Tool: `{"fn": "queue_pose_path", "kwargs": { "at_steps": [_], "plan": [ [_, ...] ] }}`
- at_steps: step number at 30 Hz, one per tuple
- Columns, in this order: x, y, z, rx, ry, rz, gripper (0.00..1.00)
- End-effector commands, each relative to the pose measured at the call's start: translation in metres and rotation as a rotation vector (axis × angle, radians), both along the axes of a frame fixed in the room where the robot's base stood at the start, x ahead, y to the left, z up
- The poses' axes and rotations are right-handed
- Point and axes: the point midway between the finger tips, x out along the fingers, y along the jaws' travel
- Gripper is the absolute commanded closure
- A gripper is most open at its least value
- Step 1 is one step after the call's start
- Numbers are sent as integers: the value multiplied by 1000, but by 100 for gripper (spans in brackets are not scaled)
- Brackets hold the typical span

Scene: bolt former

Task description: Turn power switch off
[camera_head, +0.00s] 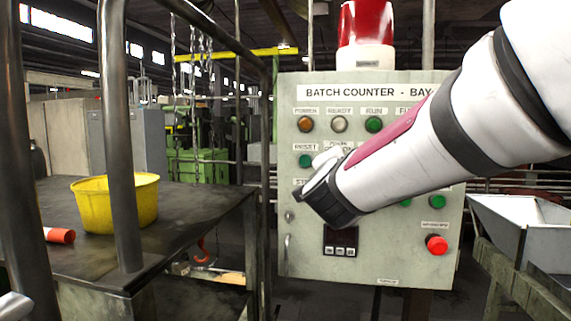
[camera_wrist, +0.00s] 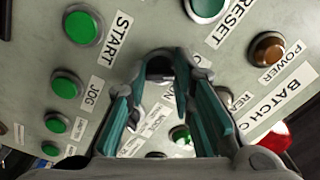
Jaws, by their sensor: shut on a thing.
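The grey control panel (camera_head: 385,258) stands upright, titled BATCH COUNTER - BAY. In the head view my wrist covers its left middle and hides the fingers and the switch. In the wrist view my gripper (camera_wrist: 160,68) has its two teal fingers closed around a dark knob-like power switch (camera_wrist: 159,65) on the panel face. Its label is mostly hidden, and I cannot tell which way the knob points. The amber POWER lamp (camera_head: 305,124) is at the panel's upper left; it also shows at the right in the wrist view (camera_wrist: 267,48).
Green START (camera_wrist: 83,25) and JOG (camera_wrist: 67,88) buttons are near the fingers. A red button (camera_head: 436,244) is at the panel's lower right. A metal rail (camera_head: 119,130) and a table with a yellow bucket (camera_head: 112,207) stand left. A metal hopper (camera_head: 525,232) is at right.

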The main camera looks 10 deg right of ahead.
Motion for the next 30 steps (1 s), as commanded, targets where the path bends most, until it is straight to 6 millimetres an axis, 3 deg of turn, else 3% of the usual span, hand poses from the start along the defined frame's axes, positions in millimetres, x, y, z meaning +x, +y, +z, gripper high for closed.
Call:
{"fn": "queue_pose_path", "kwargs": {
  "at_steps": [2,3,5,17,20,30],
  "plan": [
    [0,1,-1,0,3,2,100],
    [0,1,-1,0,3,2,71],
    [0,1,-1,0,3,2,57],
    [-5,2,1,1,-1,1,57],
    [-17,6,1,1,0,2,57],
    [-81,27,0,1,-1,3,57]
  ]
}}
